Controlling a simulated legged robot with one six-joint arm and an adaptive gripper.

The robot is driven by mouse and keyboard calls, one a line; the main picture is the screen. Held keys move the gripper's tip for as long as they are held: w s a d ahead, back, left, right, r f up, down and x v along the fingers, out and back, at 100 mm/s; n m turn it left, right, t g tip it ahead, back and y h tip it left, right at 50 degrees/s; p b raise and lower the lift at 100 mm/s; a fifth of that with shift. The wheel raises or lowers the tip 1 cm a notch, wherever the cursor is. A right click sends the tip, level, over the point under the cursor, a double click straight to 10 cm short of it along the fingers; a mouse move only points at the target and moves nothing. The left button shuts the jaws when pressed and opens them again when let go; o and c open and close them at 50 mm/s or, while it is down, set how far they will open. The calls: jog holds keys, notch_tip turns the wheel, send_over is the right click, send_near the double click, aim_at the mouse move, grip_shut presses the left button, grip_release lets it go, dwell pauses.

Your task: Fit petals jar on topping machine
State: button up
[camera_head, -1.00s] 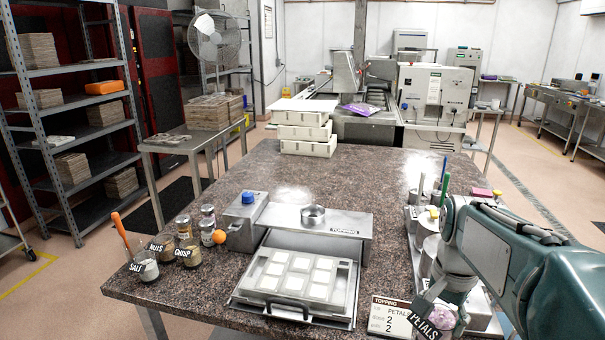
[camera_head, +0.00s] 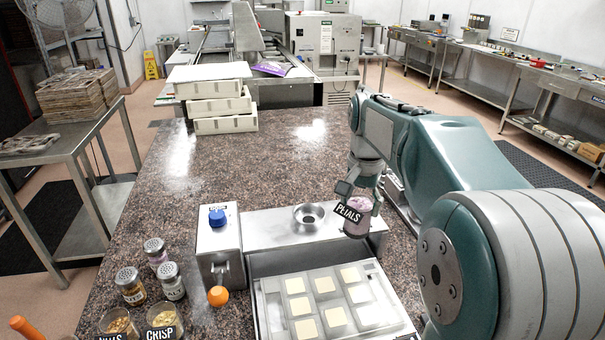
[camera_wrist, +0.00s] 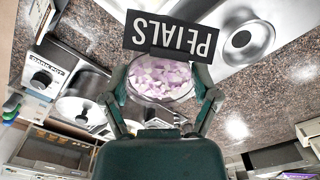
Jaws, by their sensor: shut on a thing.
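The petals jar (camera_head: 358,220) is a clear jar of pale purple petals with a black PETALS label. My gripper (camera_head: 356,194) is shut around it and holds it off the table, near the right end of the topping machine (camera_head: 265,232). The machine is a steel box with a round, open metal collar (camera_head: 309,215) on top. The jar is to the right of the collar and apart from it. In the wrist view the jar's open top (camera_wrist: 160,80) shows petals between my two fingers (camera_wrist: 162,92), and the collar (camera_wrist: 243,40) lies beyond it.
A tray of pale squares (camera_head: 262,305) sits in front of the machine. A blue knob (camera_head: 217,217) and an orange ball (camera_head: 218,296) are at its left end. Several topping jars (camera_head: 131,288) stand farther left. White stacked trays (camera_head: 225,125) stand at the back; the table between is clear.

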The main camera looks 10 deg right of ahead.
jog(key=w+a+f+n, duration=0.2)
jog(key=w+a, duration=0.5)
jog(key=w, duration=0.4)
jog(key=shift+a+n, duration=0.15)
jog(key=shift+n, duration=0.15)
jog(key=shift+w+a, duration=0.1)
jog(key=shift+a, duration=0.2)
jog(key=shift+d, duration=0.4)
jog(key=shift+a, duration=0.2)
jog(key=shift+f, duration=1.35)
dwell(0.4)
